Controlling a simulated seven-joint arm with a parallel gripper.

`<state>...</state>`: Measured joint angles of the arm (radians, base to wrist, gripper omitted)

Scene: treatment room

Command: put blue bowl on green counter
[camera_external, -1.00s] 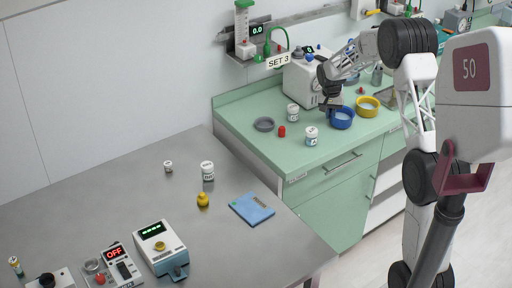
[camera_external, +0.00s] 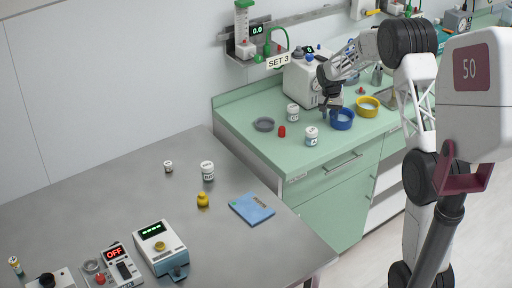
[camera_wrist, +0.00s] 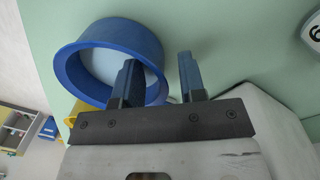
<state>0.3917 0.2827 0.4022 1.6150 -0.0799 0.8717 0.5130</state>
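The blue bowl (camera_external: 343,124) stands upright on the green counter (camera_external: 240,113), beside a yellow bowl. In the wrist view the blue bowl (camera_wrist: 70,65) is at the upper left, with a pale inside. My gripper (camera_external: 331,113) is at the bowl's left side in the external view. In the wrist view my gripper (camera_wrist: 158,75) is open: one finger overlaps the bowl's inside and the other is outside its rim. The rim's edge lies between the fingers with visible gaps. Whether a finger touches the bowl cannot be told.
Near the bowl on the counter are a yellow bowl (camera_external: 367,112), white jars (camera_external: 311,138), a red cap (camera_external: 282,131), a grey dish (camera_external: 264,125) and a white machine (camera_external: 300,82). A grey metal table (camera_external: 100,210) with several items is at left.

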